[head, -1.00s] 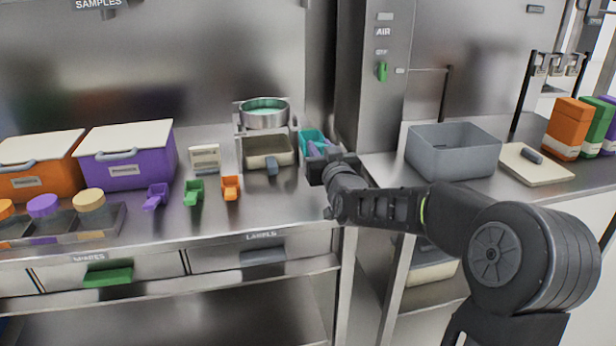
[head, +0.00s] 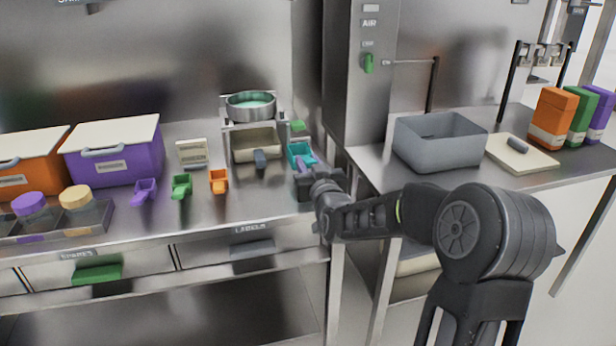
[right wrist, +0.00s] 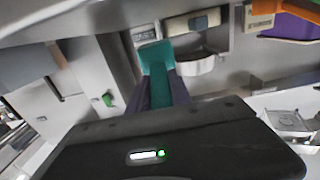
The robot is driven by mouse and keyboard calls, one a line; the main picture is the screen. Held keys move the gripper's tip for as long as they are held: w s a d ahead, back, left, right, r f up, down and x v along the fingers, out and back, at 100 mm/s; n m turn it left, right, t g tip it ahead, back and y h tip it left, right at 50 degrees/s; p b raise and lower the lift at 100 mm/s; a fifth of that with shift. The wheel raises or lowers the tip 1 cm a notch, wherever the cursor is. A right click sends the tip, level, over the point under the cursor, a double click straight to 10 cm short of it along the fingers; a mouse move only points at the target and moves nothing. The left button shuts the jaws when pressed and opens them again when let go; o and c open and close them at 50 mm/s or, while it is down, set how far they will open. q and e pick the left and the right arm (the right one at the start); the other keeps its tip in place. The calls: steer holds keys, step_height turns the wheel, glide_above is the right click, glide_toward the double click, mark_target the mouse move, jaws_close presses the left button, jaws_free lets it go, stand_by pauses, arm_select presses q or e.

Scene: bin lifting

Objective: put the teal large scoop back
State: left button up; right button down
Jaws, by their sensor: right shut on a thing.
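The teal large scoop (head: 301,154) is at the right part of the left counter, its open cup facing away from me. My right gripper (head: 304,169) is shut on its handle, which is mostly hidden between the purple-grey fingers. In the right wrist view the teal scoop (right wrist: 155,57) sticks out past the fingertips (right wrist: 164,86). I cannot tell how far the scoop is above the counter. Smaller purple (head: 145,191), green (head: 181,186) and orange (head: 219,181) scoops stand in a row to the left. My left gripper is not in view.
A metal stand holds a round sieve (head: 251,106) above a beige tray (head: 257,146), just left of the scoop. A small green item (head: 297,126) lies behind it. A steel column (head: 352,95) stands to the right, then a grey bin (head: 440,142) on the other counter.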

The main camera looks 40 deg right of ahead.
steer(key=shift+f, duration=1.85)
steer(key=shift+f+b, duration=0.2)
steer(key=shift+b, duration=0.25)
steer(key=c, duration=1.2)
jaws_free()
steer(key=shift+o, duration=0.2)
steer(key=shift+r, duration=0.1)
steer(key=shift+r+p, duration=0.2)
steer(key=shift+p, duration=0.25)
steer(key=shift+s+a+f, duration=0.15)
steer(key=shift+s, duration=0.15)
steer(key=b+v, duration=0.1)
steer(key=v, duration=1)
steer(key=shift+s, duration=0.2)
